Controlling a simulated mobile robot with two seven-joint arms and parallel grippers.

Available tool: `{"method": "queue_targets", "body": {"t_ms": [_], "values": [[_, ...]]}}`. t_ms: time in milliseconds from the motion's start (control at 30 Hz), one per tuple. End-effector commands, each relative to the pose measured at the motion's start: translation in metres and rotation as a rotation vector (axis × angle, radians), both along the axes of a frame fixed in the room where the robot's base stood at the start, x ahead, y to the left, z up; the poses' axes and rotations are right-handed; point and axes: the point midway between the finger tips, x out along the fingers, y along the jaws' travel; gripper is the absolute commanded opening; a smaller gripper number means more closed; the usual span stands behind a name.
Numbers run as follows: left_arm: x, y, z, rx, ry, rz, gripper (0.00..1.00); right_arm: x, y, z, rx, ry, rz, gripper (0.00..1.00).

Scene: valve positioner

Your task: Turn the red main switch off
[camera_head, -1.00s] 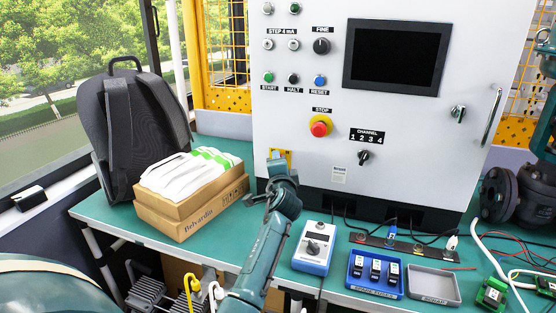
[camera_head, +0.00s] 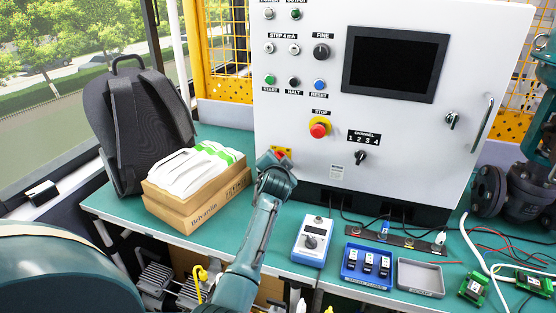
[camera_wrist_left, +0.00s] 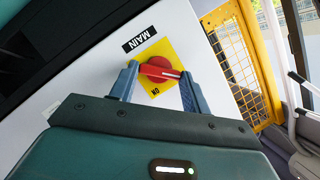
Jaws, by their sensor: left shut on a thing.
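The red main switch (camera_wrist_left: 157,70) sits on a yellow plate (camera_wrist_left: 168,90) marked "ON", beside a "MAIN" label, in the left wrist view. My left gripper (camera_wrist_left: 158,76) is shut on the switch, with one finger at each end of its red handle. The handle's white mark points towards the right finger in that view. In the head view my left gripper (camera_head: 276,163) is at the lower left of the white cabinet (camera_head: 300,150) and covers most of the switch. Only a little red and yellow shows above it. My right gripper is not in view.
A red stop button (camera_head: 318,130) is up and to the right of the gripper. A cardboard box (camera_head: 200,213) and a backpack (camera_head: 140,125) stand left. A blue-and-white meter (camera_head: 311,242) and a blue tray (camera_head: 345,270) lie on the green bench to the right.

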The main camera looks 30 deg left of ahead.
Motion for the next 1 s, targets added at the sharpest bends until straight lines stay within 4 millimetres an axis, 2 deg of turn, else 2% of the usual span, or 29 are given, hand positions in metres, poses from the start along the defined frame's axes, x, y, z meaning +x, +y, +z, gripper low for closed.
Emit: {"method": "queue_targets", "body": {"t_ms": [433,467,700,1000], "values": [[0.0004,-0.001,-0.0002,-0.012,-0.004,-0.001,0.24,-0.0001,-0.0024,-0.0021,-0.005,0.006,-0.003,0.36],[0.0004,-0.001,-0.0002,-0.012,-0.004,-0.001,0.5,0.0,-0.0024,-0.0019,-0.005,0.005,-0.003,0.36],[0.0002,-0.0004,0.0,-0.009,-0.003,-0.001,0.69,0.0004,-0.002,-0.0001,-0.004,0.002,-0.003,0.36],[0.0001,0.0002,0.0005,-0.008,-0.003,0.0,0.69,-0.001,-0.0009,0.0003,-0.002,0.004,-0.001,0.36]]}}
